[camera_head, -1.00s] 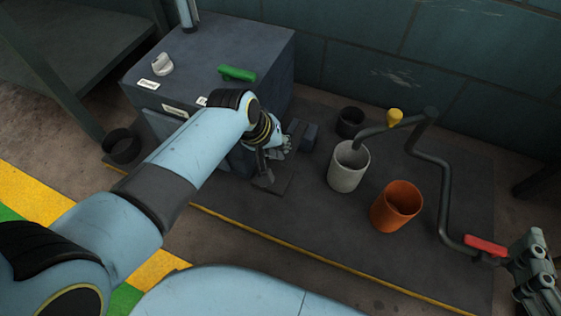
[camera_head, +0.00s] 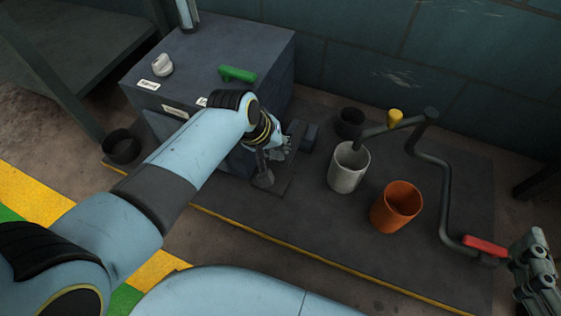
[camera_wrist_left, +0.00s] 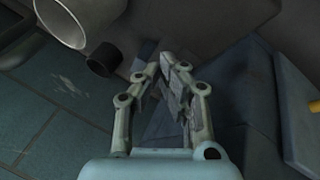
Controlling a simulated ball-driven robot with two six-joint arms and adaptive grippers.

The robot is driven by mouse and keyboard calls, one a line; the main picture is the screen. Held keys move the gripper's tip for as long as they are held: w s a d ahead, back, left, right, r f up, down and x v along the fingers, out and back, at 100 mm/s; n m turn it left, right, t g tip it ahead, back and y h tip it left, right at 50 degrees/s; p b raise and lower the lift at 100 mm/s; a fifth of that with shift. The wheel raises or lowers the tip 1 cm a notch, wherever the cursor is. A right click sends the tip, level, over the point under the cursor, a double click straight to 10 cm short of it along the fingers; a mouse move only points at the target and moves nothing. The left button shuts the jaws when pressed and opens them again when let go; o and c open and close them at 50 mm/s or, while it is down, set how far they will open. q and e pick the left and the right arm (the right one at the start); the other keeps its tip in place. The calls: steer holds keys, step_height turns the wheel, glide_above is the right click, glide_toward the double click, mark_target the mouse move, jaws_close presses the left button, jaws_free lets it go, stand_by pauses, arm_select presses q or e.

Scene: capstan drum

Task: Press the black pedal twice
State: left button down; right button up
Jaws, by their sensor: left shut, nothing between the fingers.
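The black pedal (camera_head: 284,178) is a dark flat plate low on the dark floor plate, in front of the blue-grey cabinet. It is partly hidden by my left gripper (camera_head: 278,151), which hangs just over it with the fingers pointing down. The left wrist view shows the two fingers (camera_wrist_left: 162,66) drawn together with nothing held; the pedal is hard to make out there. I cannot tell whether the fingers touch the pedal. My right gripper (camera_head: 537,274) shows only in part at the right edge, and its jaws are unclear.
The cabinet (camera_head: 215,60) carries a green handle (camera_head: 237,74) and a white knob (camera_head: 162,64). Right of the pedal stand a pale cup (camera_head: 347,172), an orange cup (camera_head: 396,206) and a black cup (camera_head: 350,122). A bent crank (camera_head: 446,190) has a red grip (camera_head: 485,246).

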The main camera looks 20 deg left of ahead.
mark_target(279, 163)
arm_select(q)
steer(key=shift+f, duration=0.15)
stand_by(0.3)
steer(key=shift+f, duration=0.25)
steer(key=shift+s+f+b, duration=0.25)
steer(key=shift+f+b, duration=0.2)
steer(key=shift+f, duration=0.5)
steer(key=shift+s+f+b, duration=0.3)
steer(key=shift+f+b, duration=0.2)
steer(key=shift+f, duration=0.5)
steer(key=shift+s+f+b, duration=0.25)
steer(key=shift+f+b, duration=0.2)
steer(key=shift+f, duration=0.5)
stand_by(2.0)
steer(key=shift+r, duration=0.1)
stand_by(0.5)
steer(key=shift+w+r+p, duration=0.25)
steer(key=shift+r+p, duration=0.55)
steer(key=shift+w+r+p, duration=0.25)
steer(key=shift+r+p, duration=0.5)
steer(key=shift+r, duration=0.05)
steer(key=shift+w+r+p, duration=0.2)
steer(key=shift+r+p, duration=0.6)
steer(key=shift+r, duration=0.05)
steer(key=shift+w+r+p, duration=0.15)
steer(key=shift+r+p, duration=0.6)
steer(key=shift+r, duration=0.05)
